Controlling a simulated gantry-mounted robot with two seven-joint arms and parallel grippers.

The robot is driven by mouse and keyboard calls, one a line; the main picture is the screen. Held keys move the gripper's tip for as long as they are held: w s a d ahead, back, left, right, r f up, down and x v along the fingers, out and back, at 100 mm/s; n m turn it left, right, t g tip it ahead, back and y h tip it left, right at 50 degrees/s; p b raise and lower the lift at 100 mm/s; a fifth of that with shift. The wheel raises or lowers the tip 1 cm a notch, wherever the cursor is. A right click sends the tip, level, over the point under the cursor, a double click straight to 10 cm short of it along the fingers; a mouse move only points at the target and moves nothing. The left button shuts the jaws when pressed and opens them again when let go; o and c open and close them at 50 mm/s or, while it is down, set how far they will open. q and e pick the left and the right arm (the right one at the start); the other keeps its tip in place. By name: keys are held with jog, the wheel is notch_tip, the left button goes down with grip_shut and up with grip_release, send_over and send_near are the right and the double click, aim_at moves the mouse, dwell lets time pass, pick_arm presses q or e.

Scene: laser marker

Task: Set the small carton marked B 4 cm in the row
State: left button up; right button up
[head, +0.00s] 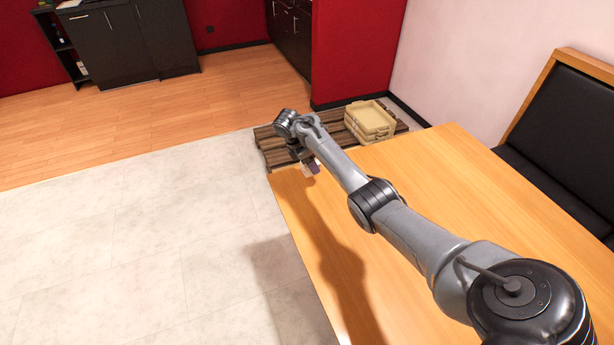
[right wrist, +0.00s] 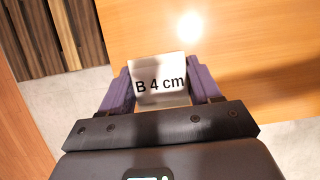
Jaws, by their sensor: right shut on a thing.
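The small carton marked B 4 cm (right wrist: 160,68) is white with black print that faces the camera in the right wrist view. My right gripper (right wrist: 160,88) is shut on it, with a purple finger on each side. In the head view my right gripper (head: 311,164) is at the far left corner of the wooden table (head: 440,165), and the carton shows only as a small pale patch. I cannot tell how high it is above the table. No row of cartons shows in either view. My left gripper is not in view.
A dark slatted wooden pallet (head: 270,152) lies on the floor beyond the table's far edge, with stacked tan crates (head: 369,118) on it. A black padded bench (head: 562,130) stands to the right. The visible tabletop is bare, apart from my arm over it.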

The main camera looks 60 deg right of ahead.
jog(key=shift+w+f+b, duration=0.45)
jog(key=shift+w+f, duration=0.1)
jog(key=shift+w, duration=0.25)
notch_tip(320, 180, down, 4)
jog(key=shift+r+b, duration=0.15)
jog(key=shift+b, duration=0.75)
jog(key=shift+f, duration=0.2)
jog(key=o, duration=1.1)
